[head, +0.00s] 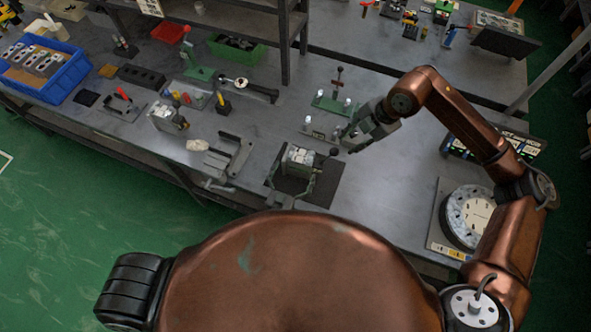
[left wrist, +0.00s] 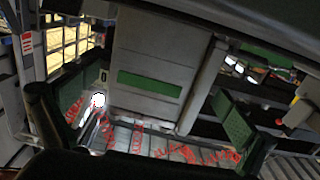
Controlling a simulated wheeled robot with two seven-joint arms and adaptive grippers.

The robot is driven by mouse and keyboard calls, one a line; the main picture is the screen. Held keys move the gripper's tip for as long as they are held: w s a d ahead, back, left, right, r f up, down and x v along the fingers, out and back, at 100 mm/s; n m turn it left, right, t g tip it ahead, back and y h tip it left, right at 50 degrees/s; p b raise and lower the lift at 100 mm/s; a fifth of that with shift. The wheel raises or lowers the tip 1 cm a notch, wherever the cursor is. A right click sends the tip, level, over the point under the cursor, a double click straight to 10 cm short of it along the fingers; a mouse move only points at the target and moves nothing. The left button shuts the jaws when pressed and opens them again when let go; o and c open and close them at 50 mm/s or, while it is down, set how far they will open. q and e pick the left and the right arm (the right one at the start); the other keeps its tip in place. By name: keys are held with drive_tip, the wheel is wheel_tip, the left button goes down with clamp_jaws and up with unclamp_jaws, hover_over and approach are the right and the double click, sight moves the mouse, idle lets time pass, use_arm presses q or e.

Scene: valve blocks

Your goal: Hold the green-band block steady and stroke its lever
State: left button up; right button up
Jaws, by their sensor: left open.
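The green-band block (head: 301,158) is a pale grey box on a dark mat in the middle of the bench. Its lever ends in a black ball (head: 335,152) on the right side. In the left wrist view the block's front face, crossed by a green band (left wrist: 150,84), stands between my fingers. My left gripper (head: 291,180) is open at the block's near side, with gaps visible between finger pads and block. My right gripper (head: 350,139) is just right of and beyond the black ball, apparently apart from it; its finger opening is unclear.
A similar block (head: 168,118) stands further left. A grey bracket-shaped fixture (head: 229,157) lies between them. A green-based stand (head: 332,104) is behind the block. A round dial (head: 467,215) sits at right. A shelf post (head: 285,45) rises behind.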

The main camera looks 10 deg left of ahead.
use_arm(q)
drive_tip(key=shift+s+d, duration=0.1)
drive_tip(key=v, duration=1.2)
